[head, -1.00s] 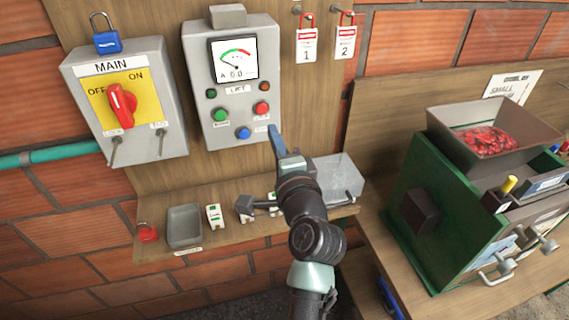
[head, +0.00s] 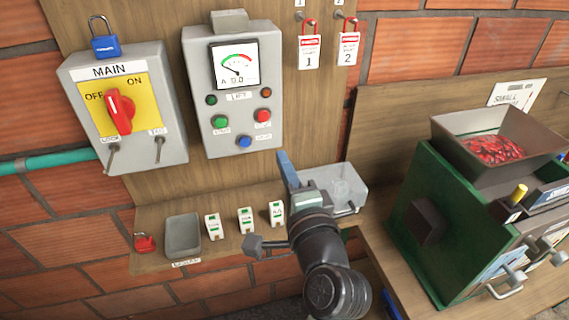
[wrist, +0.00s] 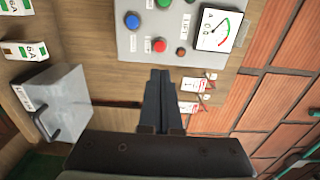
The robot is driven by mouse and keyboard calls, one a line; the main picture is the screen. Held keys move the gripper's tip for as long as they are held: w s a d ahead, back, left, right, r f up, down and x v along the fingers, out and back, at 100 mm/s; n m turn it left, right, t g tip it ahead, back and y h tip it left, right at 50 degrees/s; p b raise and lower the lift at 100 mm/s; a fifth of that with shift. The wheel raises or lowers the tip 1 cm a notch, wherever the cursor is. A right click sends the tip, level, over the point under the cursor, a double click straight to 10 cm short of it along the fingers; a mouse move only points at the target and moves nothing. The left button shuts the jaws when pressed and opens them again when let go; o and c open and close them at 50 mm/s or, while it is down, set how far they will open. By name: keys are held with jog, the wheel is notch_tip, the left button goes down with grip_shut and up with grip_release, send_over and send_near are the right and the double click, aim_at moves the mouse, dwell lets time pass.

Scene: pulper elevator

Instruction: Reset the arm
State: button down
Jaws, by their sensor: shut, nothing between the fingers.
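My gripper (head: 285,165) is shut and empty in the head view. Its blue-grey fingers point up toward the wall board, below the grey lift control box (head: 234,88). In the wrist view the shut fingers (wrist: 160,75) point toward the lift box (wrist: 160,25) and its blue and red buttons, apart from them as far as I can tell. My arm rises from the bottom of the head view and hides part of the shelf's right end.
A main switch box (head: 126,108) with a red knob hangs at left. The wooden shelf (head: 225,250) holds a grey tray (head: 183,237), several small breakers and a clear bin (head: 345,182). Two tags hang at upper right. The green pulper (head: 450,215) stands right of my arm.

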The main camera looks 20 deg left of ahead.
jog(key=s+d+r+n+t+h, duration=0.1)
jog(key=d+r+n+t+h, duration=0.15)
jog(key=r, duration=0.75)
jog(key=d+r+n+t+h, duration=0.1)
jog(key=d+r+n+t, duration=0.25)
jog(key=r, duration=0.55)
jog(key=s+d+r+n+t+h, duration=0.2)
jog(key=s+r, duration=0.4)
jog(key=r, duration=0.3)
jog(key=s+d+r+n+t+h, duration=0.3)
jog(key=s+d+r, duration=0.3)
jog(key=r, duration=0.3)
jog(key=shift+s+t+h, duration=0.7)
jog(key=shift+h, duration=0.05)
jog(key=shift+a, duration=0.1)
